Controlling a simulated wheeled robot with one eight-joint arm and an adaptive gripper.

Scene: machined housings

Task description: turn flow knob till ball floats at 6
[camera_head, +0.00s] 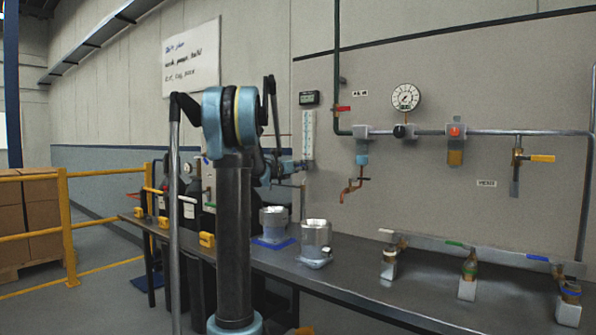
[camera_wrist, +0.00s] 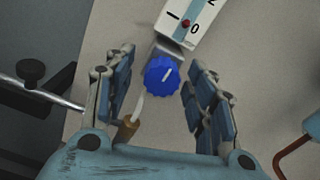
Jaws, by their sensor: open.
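The small red ball (camera_wrist: 185,23) is low in the tube, close to the 0 mark. My gripper (camera_wrist: 156,74) is open, with a finger on each side of the knob and visible gaps to both. In the head view the flow meter (camera_head: 308,135) stands on the wall panel; my arm partly covers this area, and the knob cannot be made out.
A pressure gauge (camera_head: 406,97) and a pipe run with valves lie right of the meter. In the wrist view, a brass fitting (camera_wrist: 127,129) is near the left finger.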

